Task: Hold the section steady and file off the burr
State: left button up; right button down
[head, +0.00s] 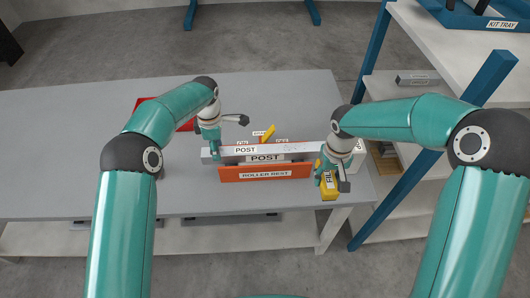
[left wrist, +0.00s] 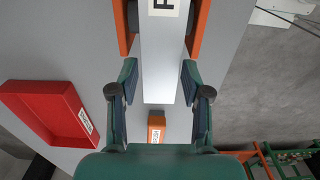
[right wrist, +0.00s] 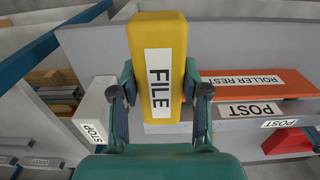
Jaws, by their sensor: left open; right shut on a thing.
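The section is a long grey post (head: 222,152) labelled POST, lying level along the orange roller rest (head: 228,174). My left gripper (head: 211,152) is open over the post's left end. In the left wrist view the post (left wrist: 163,60) lies between the spread fingers, with gaps on both sides. My right gripper (head: 322,172) is shut on the yellow file (head: 329,190), near the post's right end. The file (right wrist: 158,50) stands between its fingers in the right wrist view, label showing. I cannot make out the burr clearly.
A pale stop block (head: 359,155) stands at the post's right end; its STOP label shows in the right wrist view (right wrist: 95,108). A red tray (left wrist: 42,110) lies to the left. A small yellow piece (head: 267,133) is behind the post. Shelving (head: 405,85) borders the bench's right side.

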pick_arm(q)
jog(key=shift+f, duration=1.6)
jog(key=shift+r, duration=0.1)
grip_shut()
